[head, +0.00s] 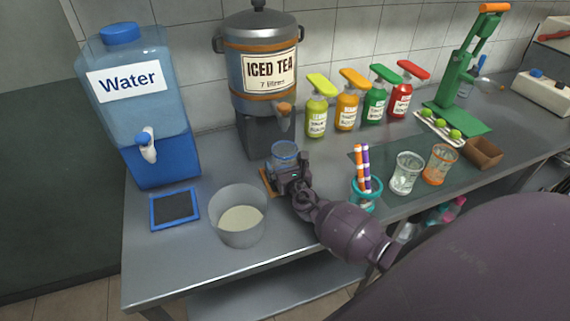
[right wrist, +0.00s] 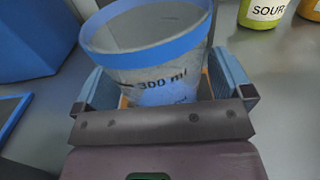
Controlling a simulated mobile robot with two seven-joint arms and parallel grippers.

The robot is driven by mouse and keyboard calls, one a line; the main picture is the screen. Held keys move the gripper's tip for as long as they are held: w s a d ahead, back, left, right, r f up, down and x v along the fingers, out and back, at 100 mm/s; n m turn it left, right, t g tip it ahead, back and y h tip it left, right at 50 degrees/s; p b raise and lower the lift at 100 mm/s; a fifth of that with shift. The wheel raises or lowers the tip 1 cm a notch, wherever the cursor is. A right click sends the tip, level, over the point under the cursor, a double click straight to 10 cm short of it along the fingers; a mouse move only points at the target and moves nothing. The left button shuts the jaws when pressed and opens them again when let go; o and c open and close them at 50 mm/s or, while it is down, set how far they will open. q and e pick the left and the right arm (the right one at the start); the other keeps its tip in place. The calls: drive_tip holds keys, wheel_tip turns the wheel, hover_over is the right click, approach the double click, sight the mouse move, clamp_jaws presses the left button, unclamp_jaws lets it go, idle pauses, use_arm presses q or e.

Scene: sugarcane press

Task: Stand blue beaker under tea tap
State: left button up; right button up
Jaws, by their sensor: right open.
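The clear beaker with a blue rim (head: 285,148) stands upright in front of the iced tea dispenser (head: 262,50), below its orange-handled tap (head: 285,108) in the head view. An orange-edged mat (head: 267,182) shows at its foot. In the right wrist view the beaker (right wrist: 150,55) shows a "300 ml" mark. My right gripper (head: 287,172) is open, with one finger on each side of the beaker; I cannot tell whether they touch it. The gripper hides the beaker's lower part. My left gripper is not in view.
A water dispenser (head: 130,110) and blue-edged mat (head: 174,209) are at left. A pot of pale liquid (head: 238,215) stands front left of the gripper. Several syrup bottles (head: 347,107) line the wall.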

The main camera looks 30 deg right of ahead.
drive_tip(key=v, duration=1.1)
drive_tip(key=shift+s+a, duration=0.15)
drive_tip(key=shift+s, duration=0.25)
